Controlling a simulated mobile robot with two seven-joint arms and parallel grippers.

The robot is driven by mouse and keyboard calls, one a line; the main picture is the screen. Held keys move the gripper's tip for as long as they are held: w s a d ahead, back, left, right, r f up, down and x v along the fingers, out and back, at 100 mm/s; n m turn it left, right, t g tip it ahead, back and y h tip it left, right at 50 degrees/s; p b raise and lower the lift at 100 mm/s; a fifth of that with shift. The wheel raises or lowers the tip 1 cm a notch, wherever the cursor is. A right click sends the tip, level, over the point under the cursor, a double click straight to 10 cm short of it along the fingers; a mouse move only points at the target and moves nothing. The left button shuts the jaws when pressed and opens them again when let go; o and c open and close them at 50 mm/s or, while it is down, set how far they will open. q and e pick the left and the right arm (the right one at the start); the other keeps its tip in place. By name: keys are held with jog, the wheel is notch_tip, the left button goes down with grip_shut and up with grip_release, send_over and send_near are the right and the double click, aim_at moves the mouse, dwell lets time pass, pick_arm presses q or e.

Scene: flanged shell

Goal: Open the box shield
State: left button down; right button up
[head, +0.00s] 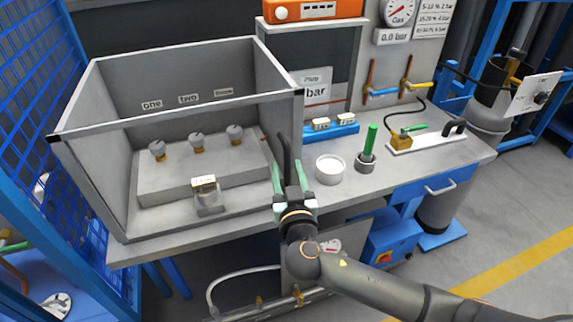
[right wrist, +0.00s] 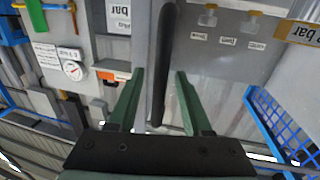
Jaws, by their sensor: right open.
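The grey box (head: 118,190) stands on the left of the workbench. A light bar with black ends (head: 175,115) crosses its front at the top; a clear shield pane below it cannot be made out. A dark upright handle (head: 286,150) is at the box's front right corner. My right gripper (head: 288,178) is at this handle, with its green fingers open. In the right wrist view the black handle (right wrist: 163,60) runs between the two open fingers (right wrist: 160,100), with gaps on both sides. My left gripper is not in view.
Right of my gripper are a white bowl (head: 330,169), a green-handled tool in a cup (head: 367,150) and a blue tray (head: 331,132). Blue mesh (head: 45,80) stands at left.

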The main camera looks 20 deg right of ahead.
jog(key=shift+s, duration=0.1)
jog(key=shift+c, duration=0.4)
grip_shut()
dwell(0.9)
